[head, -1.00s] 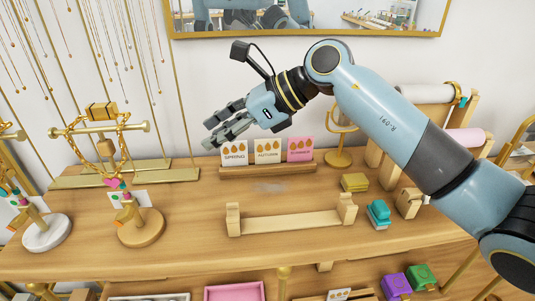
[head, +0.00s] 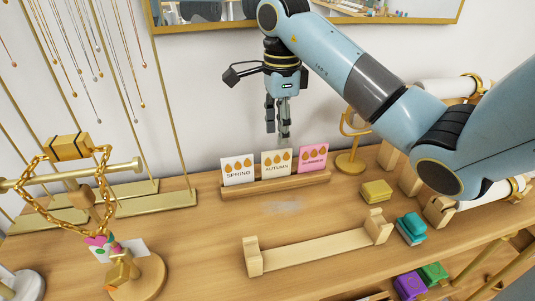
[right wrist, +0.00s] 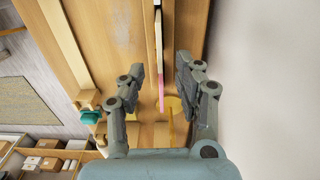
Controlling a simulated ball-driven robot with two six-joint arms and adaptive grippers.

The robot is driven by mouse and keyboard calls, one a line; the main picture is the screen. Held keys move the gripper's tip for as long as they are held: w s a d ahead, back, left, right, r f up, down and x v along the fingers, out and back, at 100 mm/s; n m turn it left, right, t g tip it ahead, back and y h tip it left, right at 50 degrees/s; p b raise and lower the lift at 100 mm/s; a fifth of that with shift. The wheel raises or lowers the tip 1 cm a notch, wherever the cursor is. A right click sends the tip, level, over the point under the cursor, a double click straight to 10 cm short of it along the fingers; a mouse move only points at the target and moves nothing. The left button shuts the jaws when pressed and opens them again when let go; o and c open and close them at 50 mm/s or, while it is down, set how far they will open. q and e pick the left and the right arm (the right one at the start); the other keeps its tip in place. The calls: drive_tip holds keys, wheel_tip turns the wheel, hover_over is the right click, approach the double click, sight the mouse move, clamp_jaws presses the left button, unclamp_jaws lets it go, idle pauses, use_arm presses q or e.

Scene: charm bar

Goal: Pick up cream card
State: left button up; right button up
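The cream card (head: 276,162), lettered AUTUMN, stands upright in the middle of a wooden card holder (head: 258,187). A white SPRING card (head: 238,170) stands to its left and a pink SUMMER card (head: 313,157) to its right. My right gripper (head: 278,138) points down just above the cream card, its fingers apart and empty. In the right wrist view the cards show almost edge-on between the open fingers, with the pink card (right wrist: 160,92) nearest; I cannot tell the cream card's edge from the white one's there. My left gripper is out of view.
A low wooden rack (head: 320,247) stands in front of the holder. A yellow box (head: 376,191) and a teal box (head: 411,228) lie to the right, near a gold stand (head: 350,160). Necklace stands fill the left. The wall is close behind the holder.

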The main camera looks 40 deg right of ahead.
drive_tip(key=b, duration=0.4)
hover_over(276, 165)
drive_tip(key=f, duration=0.4)
drive_tip(key=shift+s+d+f, duration=0.1)
drive_tip(key=shift+s+d, duration=0.1)
drive_tip(key=shift+d, duration=0.15)
drive_tip(key=shift+w+f, duration=0.1)
drive_tip(key=shift+f, duration=0.3)
drive_tip(key=shift+w+a+f+b, duration=0.1)
drive_tip(key=shift+f+b, duration=0.65)
drive_tip(key=shift+b, duration=0.2)
wheel_tip(276, 165, down, 3)
drive_tip(key=shift+w+a+f, duration=0.1)
drive_tip(key=shift+f, duration=0.2)
drive_tip(key=shift+c, duration=0.4)
drive_tip(key=c, duration=0.5)
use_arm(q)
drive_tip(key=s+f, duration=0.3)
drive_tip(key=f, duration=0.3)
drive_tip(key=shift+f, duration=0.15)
use_arm(e)
clamp_jaws()
